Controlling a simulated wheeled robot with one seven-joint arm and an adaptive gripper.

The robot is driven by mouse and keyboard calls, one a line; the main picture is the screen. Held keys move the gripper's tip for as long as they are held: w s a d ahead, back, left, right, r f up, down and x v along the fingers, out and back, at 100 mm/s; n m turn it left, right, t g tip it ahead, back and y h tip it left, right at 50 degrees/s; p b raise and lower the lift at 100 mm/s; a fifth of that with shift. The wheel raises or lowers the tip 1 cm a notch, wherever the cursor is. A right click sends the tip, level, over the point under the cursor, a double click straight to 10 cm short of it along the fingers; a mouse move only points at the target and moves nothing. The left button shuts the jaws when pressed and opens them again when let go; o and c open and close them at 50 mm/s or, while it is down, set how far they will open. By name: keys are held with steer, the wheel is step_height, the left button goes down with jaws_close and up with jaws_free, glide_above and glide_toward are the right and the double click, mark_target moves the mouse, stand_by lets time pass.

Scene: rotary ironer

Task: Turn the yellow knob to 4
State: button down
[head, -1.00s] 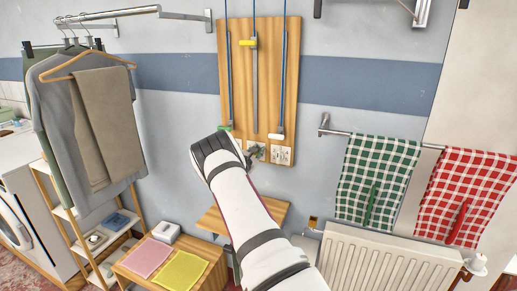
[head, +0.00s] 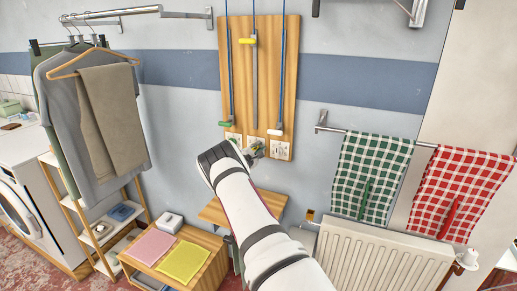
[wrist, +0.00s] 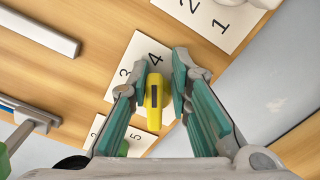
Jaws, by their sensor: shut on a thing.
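The yellow knob (wrist: 153,101) sits on a white number card (wrist: 138,72) on the wooden board. In the wrist view a dark mark runs along the knob, and its upper end points roughly toward the printed 4; the exact alignment is hard to judge. The 3 lies to the left. My gripper (wrist: 155,85) has its two teal fingers on either side of the knob and is shut on it. In the head view my gripper (head: 258,149) is small against the middle card, and the knob is hidden there.
A card with 1 and 2 (wrist: 222,22) carries a whitish knob close by. The wooden board (head: 290,70) has sliders and cords above. A small wooden shelf (head: 268,203) and radiator (head: 370,265) stand below.

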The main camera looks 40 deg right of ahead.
steer(key=shift+w+a+r, duration=0.3)
steer(key=shift+w+r, duration=0.15)
steer(key=c, duration=1.6)
jaws_free()
steer(key=shift+c, duration=0.2)
steer(key=shift+s+d+f, duration=0.2)
steer(key=shift+s, duration=0.1)
steer(key=shift+a, duration=0.15)
steer(key=v, duration=1.1)
steer(key=shift+s+a, duration=0.2)
steer(key=shift+a, duration=0.1)
